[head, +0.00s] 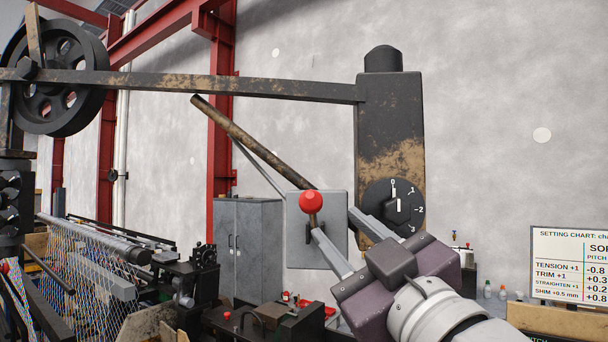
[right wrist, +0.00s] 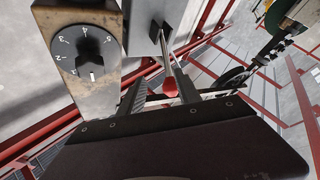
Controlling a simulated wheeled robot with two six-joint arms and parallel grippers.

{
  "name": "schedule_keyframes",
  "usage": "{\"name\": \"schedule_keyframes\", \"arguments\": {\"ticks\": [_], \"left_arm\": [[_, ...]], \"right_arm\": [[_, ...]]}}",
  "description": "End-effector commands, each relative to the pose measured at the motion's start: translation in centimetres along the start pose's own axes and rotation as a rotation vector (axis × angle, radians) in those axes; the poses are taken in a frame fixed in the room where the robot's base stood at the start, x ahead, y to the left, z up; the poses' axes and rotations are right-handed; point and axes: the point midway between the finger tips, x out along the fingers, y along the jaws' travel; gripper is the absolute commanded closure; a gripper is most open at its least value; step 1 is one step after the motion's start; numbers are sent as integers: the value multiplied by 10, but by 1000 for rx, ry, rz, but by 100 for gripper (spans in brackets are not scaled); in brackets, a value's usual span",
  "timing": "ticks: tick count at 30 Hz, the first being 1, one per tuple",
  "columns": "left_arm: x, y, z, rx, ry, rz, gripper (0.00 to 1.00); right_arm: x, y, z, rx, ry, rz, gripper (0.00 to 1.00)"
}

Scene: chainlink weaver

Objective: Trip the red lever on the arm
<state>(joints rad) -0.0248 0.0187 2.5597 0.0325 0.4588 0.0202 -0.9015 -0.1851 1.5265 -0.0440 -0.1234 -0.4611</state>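The red lever shows as a red ball knob (head: 311,202) on a short rod, mounted on a grey plate (head: 332,215) below the dark arm (head: 230,87). The knob also shows in the right wrist view (right wrist: 170,88), with its thin rod running up to the plate. My right gripper (head: 334,221) is open and empty in front of the plate. In the head view the knob stands just above the left finger's tip. In the right wrist view it appears between the fingers, nearer the right one; contact cannot be told. My left gripper is not in view.
A numbered dial (head: 394,204) sits on the rusty block right of the plate, close to my right gripper. A brown rod (head: 250,140) slants down to the plate. A wheel (head: 55,75) is at upper left, wire mesh (head: 85,265) at lower left, a setting chart (head: 570,263) at right.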

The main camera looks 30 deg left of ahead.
Motion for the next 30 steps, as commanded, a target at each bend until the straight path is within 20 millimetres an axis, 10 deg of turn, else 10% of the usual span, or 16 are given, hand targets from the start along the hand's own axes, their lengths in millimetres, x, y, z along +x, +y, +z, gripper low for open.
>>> {"name": "schedule_keyframes", "arguments": {"ticks": [8, 18, 30], "left_arm": [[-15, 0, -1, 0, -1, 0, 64], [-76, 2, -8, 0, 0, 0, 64], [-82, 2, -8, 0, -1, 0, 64]], "right_arm": [[11, -11, -15, 14, 14, -34, 60], [79, -12, -18, 14, 10, -33, 60], [92, -16, -12, 14, 13, -32, 60]]}}
